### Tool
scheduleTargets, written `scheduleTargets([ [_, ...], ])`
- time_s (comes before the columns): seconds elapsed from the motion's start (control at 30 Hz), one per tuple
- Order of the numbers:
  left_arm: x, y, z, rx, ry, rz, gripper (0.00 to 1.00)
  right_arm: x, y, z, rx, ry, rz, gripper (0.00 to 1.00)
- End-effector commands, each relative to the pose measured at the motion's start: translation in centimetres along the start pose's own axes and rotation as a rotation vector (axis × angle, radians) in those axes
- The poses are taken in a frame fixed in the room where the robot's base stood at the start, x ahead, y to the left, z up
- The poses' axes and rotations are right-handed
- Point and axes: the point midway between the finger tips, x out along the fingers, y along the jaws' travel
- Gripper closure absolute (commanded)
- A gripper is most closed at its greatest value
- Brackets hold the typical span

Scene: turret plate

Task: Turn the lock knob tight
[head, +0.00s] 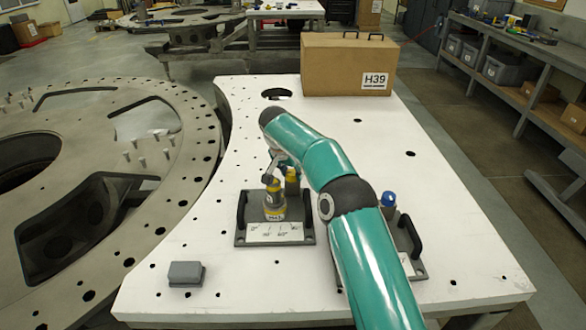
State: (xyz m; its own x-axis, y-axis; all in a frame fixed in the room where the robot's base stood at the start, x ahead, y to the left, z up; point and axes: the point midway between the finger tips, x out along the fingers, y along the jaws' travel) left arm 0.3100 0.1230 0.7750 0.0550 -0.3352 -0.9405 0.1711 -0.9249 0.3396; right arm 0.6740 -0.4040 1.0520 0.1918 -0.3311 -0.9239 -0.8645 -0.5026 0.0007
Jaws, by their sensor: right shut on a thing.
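A dark fixture plate (240,239) with side handles sits on the white table, with a white angle scale along its front. The lock knob (275,208), grey and yellow with a small label, stands upright at its middle. My right gripper (280,182) reaches down over the knob and is shut on its upper part. My wrist and the small size of the view hide the exact finger contact. I cannot read the knob's angle clearly. My left gripper is out of view.
A second dark fixture with a blue-topped part (388,199) stands to the right, partly hidden by my right arm. A grey block (186,273) lies front left. A cardboard box (320,70) marked H39 stands at the back. A large perforated ring (190,110) lies left.

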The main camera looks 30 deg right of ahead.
Motion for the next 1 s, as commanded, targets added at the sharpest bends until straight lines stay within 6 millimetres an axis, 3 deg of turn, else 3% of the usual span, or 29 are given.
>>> scheduleTargets([
  [0.33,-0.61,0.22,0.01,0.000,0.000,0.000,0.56,-0.05,-0.04,-0.10,0.143,0.002,0.058,0.96],
  [0.87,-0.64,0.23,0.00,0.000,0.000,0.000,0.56,-0.01,0.01,-0.11,0.163,0.002,0.068,0.96],
  [0.9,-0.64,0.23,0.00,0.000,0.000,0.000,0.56,-0.01,0.02,-0.11,0.163,0.002,0.068,0.55],
  [1.0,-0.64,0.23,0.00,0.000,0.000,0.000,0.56,0.00,0.00,-0.09,0.163,0.001,0.068,0.38],
])
